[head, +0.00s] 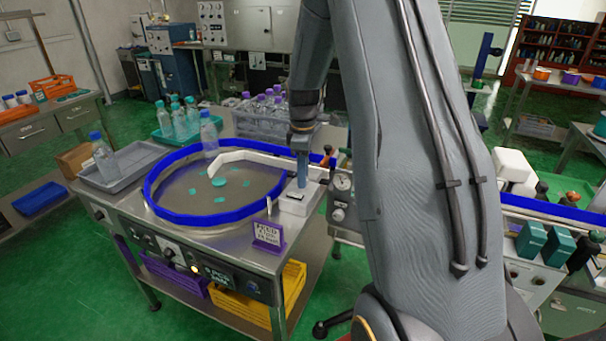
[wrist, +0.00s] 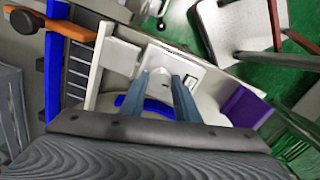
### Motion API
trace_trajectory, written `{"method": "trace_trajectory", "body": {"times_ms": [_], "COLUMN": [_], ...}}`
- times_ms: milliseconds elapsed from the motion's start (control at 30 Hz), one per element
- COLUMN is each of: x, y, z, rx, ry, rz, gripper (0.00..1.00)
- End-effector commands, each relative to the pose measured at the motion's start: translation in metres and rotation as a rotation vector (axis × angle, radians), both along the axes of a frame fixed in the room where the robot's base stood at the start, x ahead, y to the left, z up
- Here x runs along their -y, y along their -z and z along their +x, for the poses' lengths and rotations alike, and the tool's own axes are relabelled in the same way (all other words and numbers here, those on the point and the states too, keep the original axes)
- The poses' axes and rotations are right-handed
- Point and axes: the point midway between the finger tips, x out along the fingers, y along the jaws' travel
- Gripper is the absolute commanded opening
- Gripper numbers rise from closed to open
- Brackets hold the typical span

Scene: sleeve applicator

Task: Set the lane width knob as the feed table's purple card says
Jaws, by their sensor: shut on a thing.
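The feed table (head: 130,207) has a round bowl with a blue rim, with teal caps inside. Its purple card (head: 268,235) stands at the front right corner; the text is too small to read surely. The card's purple back shows in the wrist view (wrist: 246,108). A pale block (head: 299,203) sits at the bowl's right side. My gripper (head: 301,184) points down onto this block. In the wrist view my fingers (wrist: 161,84) are shut on a small pale knob, apparently the lane width knob (wrist: 159,88), mostly hidden between them. Its setting cannot be read.
Bottles in a rack (head: 262,122) stand behind the bowl. A grey tray (head: 120,172) with a bottle is at the left. My arm covers much of the middle.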

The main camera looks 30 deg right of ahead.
Motion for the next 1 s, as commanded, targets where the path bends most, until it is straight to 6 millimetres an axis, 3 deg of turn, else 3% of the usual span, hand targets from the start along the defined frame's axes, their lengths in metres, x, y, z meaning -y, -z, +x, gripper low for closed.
{"method": "trace_trajectory", "body": {"times_ms": [1000], "x": [-0.0023], "y": [-0.0010], "z": [-0.0012], "rx": [0.000], "ry": [0.963], "rz": [-0.001], "gripper": [0.07]}}
